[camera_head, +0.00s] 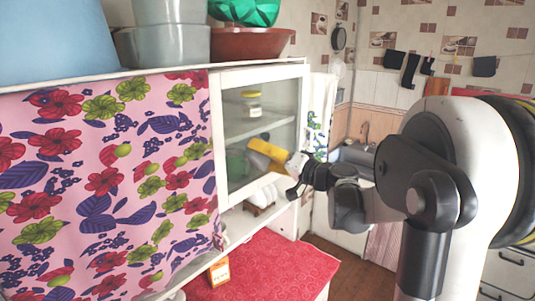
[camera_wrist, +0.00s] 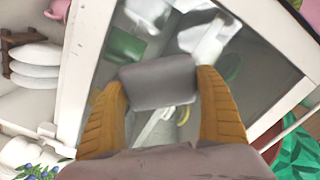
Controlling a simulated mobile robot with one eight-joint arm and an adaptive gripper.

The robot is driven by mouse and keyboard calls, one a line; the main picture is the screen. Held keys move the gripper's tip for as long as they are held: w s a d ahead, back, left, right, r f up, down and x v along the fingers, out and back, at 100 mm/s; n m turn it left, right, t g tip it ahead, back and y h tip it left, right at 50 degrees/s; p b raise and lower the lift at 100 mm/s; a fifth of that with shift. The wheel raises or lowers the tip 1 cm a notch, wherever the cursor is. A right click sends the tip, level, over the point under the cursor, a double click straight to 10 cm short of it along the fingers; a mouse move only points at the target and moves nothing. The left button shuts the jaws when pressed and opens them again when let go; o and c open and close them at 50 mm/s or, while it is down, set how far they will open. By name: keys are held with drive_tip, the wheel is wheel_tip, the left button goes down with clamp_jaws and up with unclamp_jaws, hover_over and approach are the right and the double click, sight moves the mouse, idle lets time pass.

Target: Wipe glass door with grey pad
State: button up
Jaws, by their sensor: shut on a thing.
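The grey pad (camera_wrist: 158,84) is held between the two yellow-orange fingers of my gripper (camera_wrist: 163,80) in the wrist view. My gripper is shut on it. The glass door (camera_wrist: 218,88), with a white frame, lies right behind the pad. In the head view the glass door (camera_head: 283,105) stands upright on a white cabinet, and my gripper (camera_head: 254,153) reaches from the right to the lower part of the glass. The pad is hard to make out there. I cannot tell whether it touches the glass.
A jar (camera_head: 251,104) stands on a shelf behind the glass. A pink floral curtain (camera_head: 105,190) hangs left of the door. Basins, including a brown bowl (camera_head: 250,44), stand on top. A red cloth (camera_head: 270,268) covers the counter below, with an orange tag (camera_head: 219,272).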

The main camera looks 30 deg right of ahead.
sight(280, 142)
drive_tip(key=shift+w+d+b, duration=0.3)
drive_tip(key=shift+w+d, duration=0.4)
drive_tip(key=shift+d, duration=1.15)
drive_tip(key=shift+w+d+b, duration=0.3)
drive_tip(key=shift+w+d, duration=0.35)
drive_tip(key=shift+d, duration=1.25)
drive_tip(key=shift+w+d+b, duration=0.3)
drive_tip(key=shift+w+d, duration=0.4)
drive_tip(key=shift+d, duration=1.15)
drive_tip(key=shift+a, duration=0.15)
drive_tip(key=shift+s+a, duration=0.7)
drive_tip(key=shift+a, duration=1.15)
drive_tip(key=shift+s+a, duration=0.7)
drive_tip(key=shift+a, duration=1.2)
drive_tip(key=shift+s+a, duration=0.7)
drive_tip(key=shift+a, duration=1.15)
drive_tip(key=shift+s+d, duration=0.3)
drive_tip(key=shift+s, duration=0.2)
drive_tip(key=shift+v, duration=2.45)
